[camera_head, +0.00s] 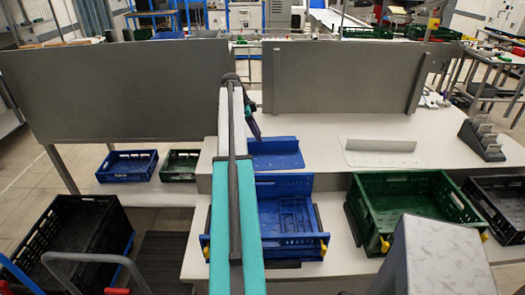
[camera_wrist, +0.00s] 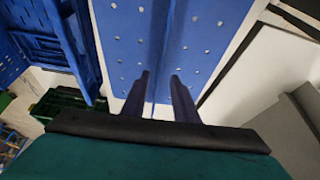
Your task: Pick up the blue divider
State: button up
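The blue divider (camera_head: 278,155) lies on the white table behind the blue crate, with a flat perforated base and an upright wall. In the wrist view the divider (camera_wrist: 118,42) fills the upper middle, its thin wall seen edge-on. My gripper (camera_wrist: 161,95) is open, with one dark finger on each side of the wall. Gaps show between the fingers and the wall, so it does not look clamped. In the head view my arm hides the divider's left end and much of my gripper (camera_head: 254,128).
A white divider (camera_head: 380,146) lies to the right on the same table. A blue crate (camera_head: 318,240) and a green crate (camera_head: 372,238) stand in front. Grey panels (camera_head: 345,78) rise behind. A dark slotted holder (camera_head: 482,140) stands at the right.

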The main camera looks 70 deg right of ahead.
aim_at(262, 147)
dwell(0.4)
jog(key=shift+s+p+x, duration=0.2)
jog(key=shift+p+x, duration=1.05)
jog(key=shift+x, duration=1.35)
jog(key=shift+c, duration=0.3)
grip_shut()
